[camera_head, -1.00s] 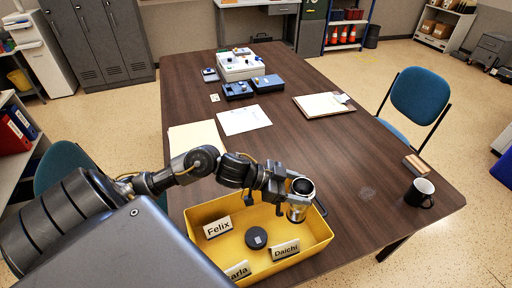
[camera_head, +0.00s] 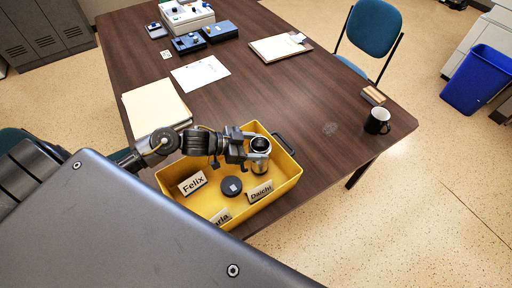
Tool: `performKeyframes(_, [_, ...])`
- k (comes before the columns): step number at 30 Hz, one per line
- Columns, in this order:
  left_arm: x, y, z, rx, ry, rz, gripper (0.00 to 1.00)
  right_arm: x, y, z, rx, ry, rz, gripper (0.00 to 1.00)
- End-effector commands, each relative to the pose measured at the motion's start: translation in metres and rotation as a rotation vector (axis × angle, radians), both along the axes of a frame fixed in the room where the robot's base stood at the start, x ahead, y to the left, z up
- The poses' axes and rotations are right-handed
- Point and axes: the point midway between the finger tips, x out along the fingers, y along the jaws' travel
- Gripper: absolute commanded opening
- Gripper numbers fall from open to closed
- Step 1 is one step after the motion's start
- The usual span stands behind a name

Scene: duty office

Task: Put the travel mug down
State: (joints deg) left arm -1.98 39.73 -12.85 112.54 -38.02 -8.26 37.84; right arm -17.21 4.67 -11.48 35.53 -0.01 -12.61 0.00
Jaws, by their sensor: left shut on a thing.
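The travel mug (camera_head: 260,164) is a metallic cylinder with a dark open top, upright. My left gripper (camera_head: 248,152) is shut on it. The mug shows over the right part of a yellow tray (camera_head: 284,186), near its back right side; I cannot tell whether its bottom touches the tray floor. My right gripper does not show.
The tray also holds name plates reading Felix (camera_head: 192,184) and Daichi (camera_head: 260,191), another partly hidden plate, and a dark round disc (camera_head: 231,186). A black mug (camera_head: 377,121) stands at the right on the brown table (camera_head: 290,105).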

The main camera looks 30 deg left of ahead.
Motion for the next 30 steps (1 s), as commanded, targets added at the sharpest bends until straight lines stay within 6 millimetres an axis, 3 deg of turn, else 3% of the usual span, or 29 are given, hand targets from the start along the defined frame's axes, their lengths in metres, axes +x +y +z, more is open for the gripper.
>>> performKeyframes(4, [0.0, 0.0, -0.014, -0.001, 0.0, 0.001, 0.16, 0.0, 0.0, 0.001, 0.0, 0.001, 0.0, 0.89])
performKeyframes(15, [0.0, 0.0, -0.018, -0.001, -0.002, 0.0, 0.16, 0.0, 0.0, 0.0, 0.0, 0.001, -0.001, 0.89])
performKeyframes(16, [0.0, 0.0, -0.019, 0.0, -0.001, 0.0, 0.65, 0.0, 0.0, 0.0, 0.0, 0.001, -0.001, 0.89])
performKeyframes(18, [0.0, 0.0, -0.018, 0.0, -0.001, 0.0, 0.74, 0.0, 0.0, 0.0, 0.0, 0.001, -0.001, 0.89])
performKeyframes(21, [0.0, 0.0, -0.018, 0.0, -0.001, 0.0, 0.84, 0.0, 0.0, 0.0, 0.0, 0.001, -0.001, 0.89])
performKeyframes(30, [0.0, 0.0, -0.015, 0.0, -0.002, -0.001, 0.84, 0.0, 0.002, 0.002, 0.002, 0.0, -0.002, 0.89])
